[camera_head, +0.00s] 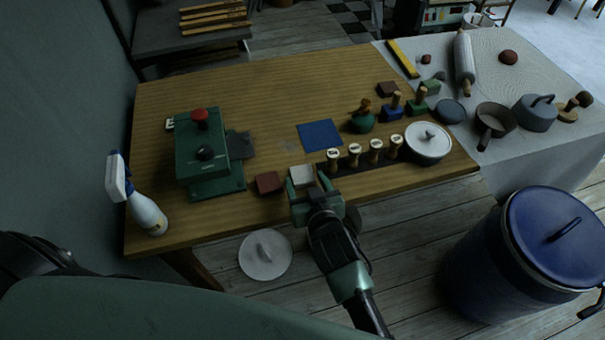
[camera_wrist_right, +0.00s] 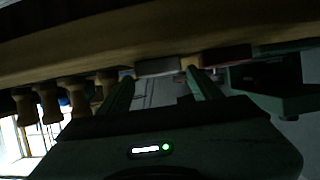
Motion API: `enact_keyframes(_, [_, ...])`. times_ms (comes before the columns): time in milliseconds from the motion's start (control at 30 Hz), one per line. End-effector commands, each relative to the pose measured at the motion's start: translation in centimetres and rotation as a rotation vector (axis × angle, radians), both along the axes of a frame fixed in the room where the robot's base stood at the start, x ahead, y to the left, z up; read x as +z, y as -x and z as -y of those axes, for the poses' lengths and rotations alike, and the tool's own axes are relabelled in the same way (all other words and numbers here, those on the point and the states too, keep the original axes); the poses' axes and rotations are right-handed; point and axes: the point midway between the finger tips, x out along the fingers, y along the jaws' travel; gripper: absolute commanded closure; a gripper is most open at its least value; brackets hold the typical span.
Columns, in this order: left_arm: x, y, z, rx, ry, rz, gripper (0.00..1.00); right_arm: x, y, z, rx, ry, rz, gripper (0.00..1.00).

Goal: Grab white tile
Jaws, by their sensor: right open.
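The white tile (camera_head: 302,174) lies flat near the front edge of the wooden table. My right gripper (camera_head: 307,183) is at that edge, open, with one finger to each side of the tile's near part. My left gripper is not in view.
A red-brown tile (camera_head: 269,182) lies just left of the white one. Several wooden-handled stamps (camera_head: 354,155) stand close on the right. A blue tile (camera_head: 320,135) lies behind. A green press (camera_head: 206,160) and spray bottle (camera_head: 147,208) stand left; a blue bin (camera_head: 530,250) stands right.

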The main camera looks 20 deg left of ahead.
Motion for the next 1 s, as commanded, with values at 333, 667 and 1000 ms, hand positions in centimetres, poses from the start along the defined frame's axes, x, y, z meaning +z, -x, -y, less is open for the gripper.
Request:
enact_keyframes(333, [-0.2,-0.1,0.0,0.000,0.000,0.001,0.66,-0.9,-1.8,-1.1,0.000,0.001,-0.001,0.36])
enact_keyframes(667, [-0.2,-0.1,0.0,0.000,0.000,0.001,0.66,-0.9,-1.8,-1.1,0.000,-0.001,0.000,0.92])
enact_keyframes(1000, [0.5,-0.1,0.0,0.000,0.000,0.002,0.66,-0.3,-1.9,-1.1,-0.001,0.000,0.000,0.92])
